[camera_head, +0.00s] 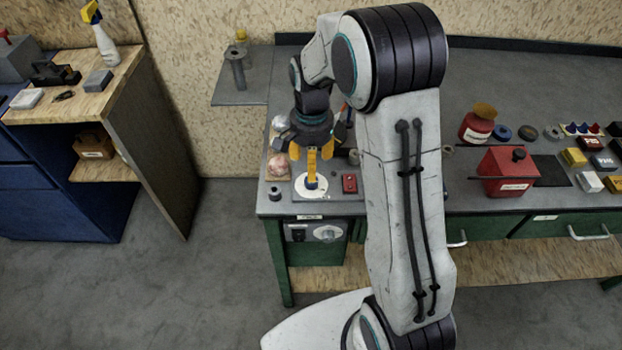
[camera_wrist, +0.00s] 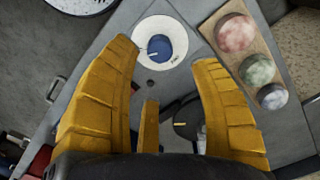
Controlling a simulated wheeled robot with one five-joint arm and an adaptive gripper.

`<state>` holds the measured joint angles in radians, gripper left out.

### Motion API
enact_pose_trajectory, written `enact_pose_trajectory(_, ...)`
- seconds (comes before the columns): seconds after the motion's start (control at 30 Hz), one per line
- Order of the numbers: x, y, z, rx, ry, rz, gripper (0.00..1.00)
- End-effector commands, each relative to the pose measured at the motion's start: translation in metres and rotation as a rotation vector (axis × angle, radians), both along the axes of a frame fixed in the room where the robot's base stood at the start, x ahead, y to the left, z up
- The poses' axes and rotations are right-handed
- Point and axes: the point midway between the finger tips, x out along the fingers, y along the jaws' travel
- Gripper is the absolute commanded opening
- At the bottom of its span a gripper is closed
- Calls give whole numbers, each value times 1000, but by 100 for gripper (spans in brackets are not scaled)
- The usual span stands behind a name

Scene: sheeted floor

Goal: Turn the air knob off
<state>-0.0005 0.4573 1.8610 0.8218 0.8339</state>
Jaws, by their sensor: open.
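A blue knob (camera_wrist: 160,47) sits on a round white plate (camera_wrist: 177,27) on the bench top. It carries a light pointer mark. The white plate also shows in the head view (camera_head: 320,193), near the bench's left front corner, with the knob partly behind a finger. A second round dial (camera_head: 328,233) is on the bench's front panel below. I cannot read the labels to tell which is marked air. My gripper (camera_head: 311,168) points down over the white plate, its yellow fingers spread and empty. In the wrist view, the blue knob shows beyond the open fingers (camera_wrist: 164,62).
A small red box (camera_head: 349,183) stands just right of the plate, and a dark cylinder (camera_head: 275,194) to its left. A wooden holder (camera_wrist: 243,57) with coloured balls is close by. A red box (camera_head: 508,172) is farther right. The floor left of the bench is clear.

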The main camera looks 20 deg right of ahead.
Motion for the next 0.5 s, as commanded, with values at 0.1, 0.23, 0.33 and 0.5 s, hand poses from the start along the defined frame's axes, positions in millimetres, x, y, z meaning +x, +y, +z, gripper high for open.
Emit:
enact_pose_trajectory(0.1,-1,0,-13,0,6,-7,57)
enact_pose_trajectory(0.23,-1,0,-29,0,6,-6,57)
enact_pose_trajectory(0.33,-2,0,-42,0,6,-6,57)
enact_pose_trajectory(0.5,-1,0,-58,0,5,-5,57)
